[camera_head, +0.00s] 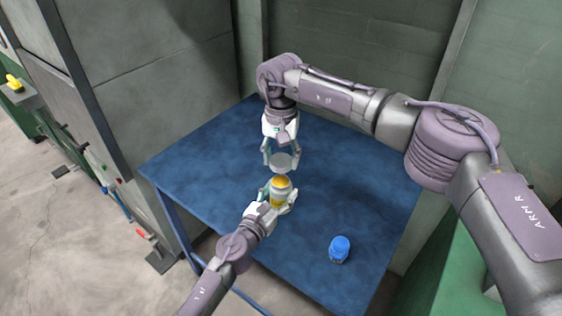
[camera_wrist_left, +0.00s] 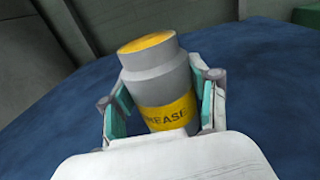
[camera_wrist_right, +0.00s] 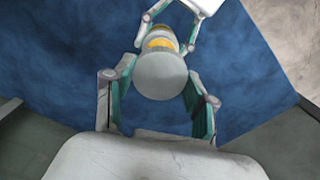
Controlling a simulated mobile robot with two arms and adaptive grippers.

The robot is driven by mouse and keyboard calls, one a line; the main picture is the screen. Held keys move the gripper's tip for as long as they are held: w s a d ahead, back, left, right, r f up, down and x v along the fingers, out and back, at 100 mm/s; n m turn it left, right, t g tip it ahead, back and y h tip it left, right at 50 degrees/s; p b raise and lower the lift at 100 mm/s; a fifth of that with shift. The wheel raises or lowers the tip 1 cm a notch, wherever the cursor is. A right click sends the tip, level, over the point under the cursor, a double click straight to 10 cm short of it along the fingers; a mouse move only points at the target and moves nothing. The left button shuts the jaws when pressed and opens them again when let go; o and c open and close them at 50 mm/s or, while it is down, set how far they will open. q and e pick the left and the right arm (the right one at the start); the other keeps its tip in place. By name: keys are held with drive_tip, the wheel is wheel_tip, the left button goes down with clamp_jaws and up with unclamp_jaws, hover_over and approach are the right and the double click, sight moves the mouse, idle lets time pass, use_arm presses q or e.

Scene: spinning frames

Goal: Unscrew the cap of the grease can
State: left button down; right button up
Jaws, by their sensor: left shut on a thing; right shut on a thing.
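The grease can (camera_head: 281,189) is a grey cylinder with a yellow band lettered "EASE" in the left wrist view (camera_wrist_left: 165,112). Its open top (camera_wrist_left: 146,42) shows yellow grease and no cap on it. My left gripper (camera_head: 278,194) is shut around the can's body. My right gripper (camera_head: 281,161) is shut on the round grey cap (camera_head: 282,163), which it holds apart from the can, beyond it in the head view. In the right wrist view the cap (camera_wrist_right: 161,76) hides part of the can.
A jar with a blue lid (camera_head: 340,247) stands on the blue table (camera_head: 205,160), to the right of the can near the front. The table around the can is otherwise clear. Green and grey wall panels (camera_head: 340,70) stand behind the table.

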use_arm(q)
drive_tip(key=shift+c, duration=1)
unclamp_jaws()
